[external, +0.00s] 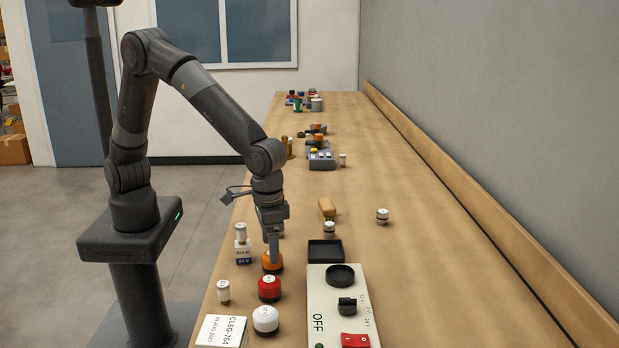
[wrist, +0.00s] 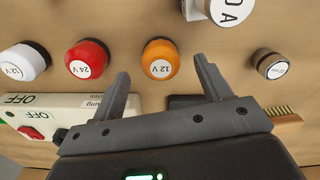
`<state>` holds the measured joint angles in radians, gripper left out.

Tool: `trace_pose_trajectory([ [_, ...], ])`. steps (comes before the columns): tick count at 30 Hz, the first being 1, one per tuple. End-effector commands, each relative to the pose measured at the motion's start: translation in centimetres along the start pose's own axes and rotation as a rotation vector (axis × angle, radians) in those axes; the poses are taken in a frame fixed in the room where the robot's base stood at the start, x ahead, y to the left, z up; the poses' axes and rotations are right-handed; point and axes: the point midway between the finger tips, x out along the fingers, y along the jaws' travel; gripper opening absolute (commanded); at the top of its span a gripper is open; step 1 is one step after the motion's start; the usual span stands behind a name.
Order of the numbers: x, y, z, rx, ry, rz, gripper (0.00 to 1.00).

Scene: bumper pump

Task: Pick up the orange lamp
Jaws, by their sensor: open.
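The orange lamp (external: 266,264) stands upright on the bench with a dark base. Its round white label, marked 12 V, faces up in the wrist view (wrist: 160,60). My gripper (external: 272,245) is right above it in the external view, and its fingers hide part of the lamp. In the wrist view my gripper (wrist: 165,75) is open, with one finger on each side of the lamp and clear gaps between. The lamp sits just past the fingertips and is not gripped.
A red lamp (external: 269,288) and a white lamp (external: 265,320) stand in a row with it. A switch panel (external: 318,300) and black tray (external: 325,250) lie to the right. A small bulb (external: 241,233) on a box stands left. A brush (wrist: 285,116) lies nearby. The right bench is mostly free.

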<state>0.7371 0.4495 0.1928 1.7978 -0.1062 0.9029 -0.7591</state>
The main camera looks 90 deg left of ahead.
Motion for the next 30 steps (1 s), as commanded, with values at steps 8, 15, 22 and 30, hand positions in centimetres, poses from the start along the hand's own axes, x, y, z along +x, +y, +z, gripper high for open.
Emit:
trace_pose_trajectory([
  [8,4.0,0.0,-0.4,0.000,-0.003,-0.003,0.71],
  [15,4.6,0.0,-0.4,0.000,0.000,-0.001,0.71],
  [22,4.6,0.0,-0.4,0.000,-0.001,-0.001,0.58],
  [30,4.6,0.0,-0.4,0.000,-0.001,-0.001,0.36],
])
